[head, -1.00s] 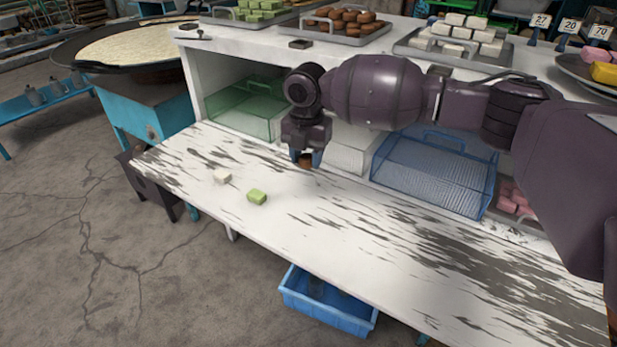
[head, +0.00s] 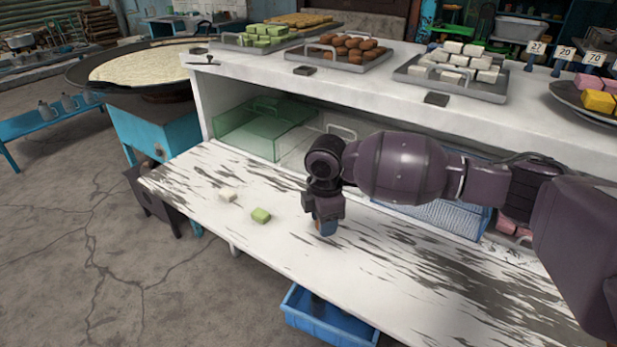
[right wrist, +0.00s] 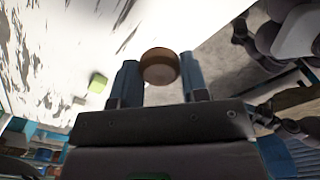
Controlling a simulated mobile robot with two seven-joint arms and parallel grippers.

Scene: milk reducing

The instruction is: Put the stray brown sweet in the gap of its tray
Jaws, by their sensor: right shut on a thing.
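My right gripper (head: 325,226) is shut on the brown sweet (right wrist: 160,66), low over the white lower counter. In the right wrist view the round sweet sits between the two blue fingers. In the head view only a little brown of it shows at the fingertips; I cannot tell whether it touches the counter. The tray of brown sweets (head: 372,65) stands on the upper counter at the back, with several brown sweets on it. Its gap is too small to make out here. My left gripper is not in view.
A white sweet (head: 228,195) and a green sweet (head: 261,215) lie on the lower counter (head: 215,225), left of my right gripper. A tray of green sweets (head: 262,42) and a tray of white sweets (head: 452,88) flank the brown one. A blue bin (head: 325,322) stands below.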

